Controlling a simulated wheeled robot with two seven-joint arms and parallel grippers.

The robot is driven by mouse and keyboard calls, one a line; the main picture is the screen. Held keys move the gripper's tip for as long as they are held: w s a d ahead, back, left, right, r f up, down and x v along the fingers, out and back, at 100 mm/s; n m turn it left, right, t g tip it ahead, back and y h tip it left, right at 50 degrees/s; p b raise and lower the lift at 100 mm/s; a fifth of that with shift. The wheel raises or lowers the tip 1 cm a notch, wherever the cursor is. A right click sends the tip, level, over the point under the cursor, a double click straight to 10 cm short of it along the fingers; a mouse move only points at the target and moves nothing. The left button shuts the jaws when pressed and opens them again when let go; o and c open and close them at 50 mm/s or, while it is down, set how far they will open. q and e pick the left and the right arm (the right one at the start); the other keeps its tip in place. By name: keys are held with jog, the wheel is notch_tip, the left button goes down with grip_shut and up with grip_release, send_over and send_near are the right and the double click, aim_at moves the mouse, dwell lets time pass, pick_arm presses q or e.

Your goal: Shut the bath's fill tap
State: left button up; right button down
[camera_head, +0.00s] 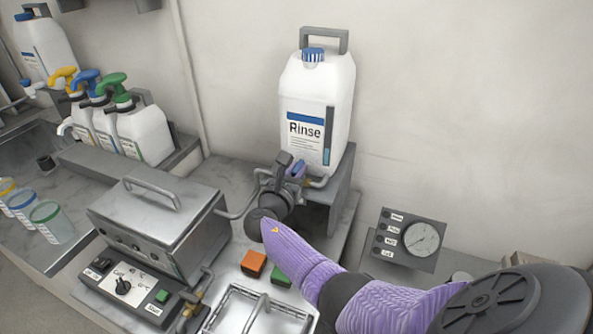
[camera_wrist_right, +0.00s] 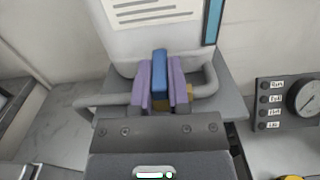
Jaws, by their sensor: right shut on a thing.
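The fill tap's blue handle (camera_head: 298,168) is below the white Rinse container (camera_head: 318,105), on the grey pipe that runs left to the metal bath (camera_head: 150,225). My right gripper (camera_head: 291,168) is shut on this handle. In the right wrist view the blue handle (camera_wrist_right: 160,68) stands between the two purple fingers of the right gripper (camera_wrist_right: 161,88). There it looks crosswise to the pipe (camera_wrist_right: 204,90). A brass part (camera_wrist_right: 188,92) shows beside the fingers; the rest of the tap body is hidden. My left gripper is not in view.
The Rinse container stands on a grey raised stand (camera_head: 341,190). A gauge panel (camera_head: 409,240) is to the right. Pump bottles (camera_head: 145,132) stand at the left.

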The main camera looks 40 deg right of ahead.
jog(key=c, duration=0.6)
grip_release()
jog(key=p+v, duration=0.2)
jog(key=v, duration=0.8)
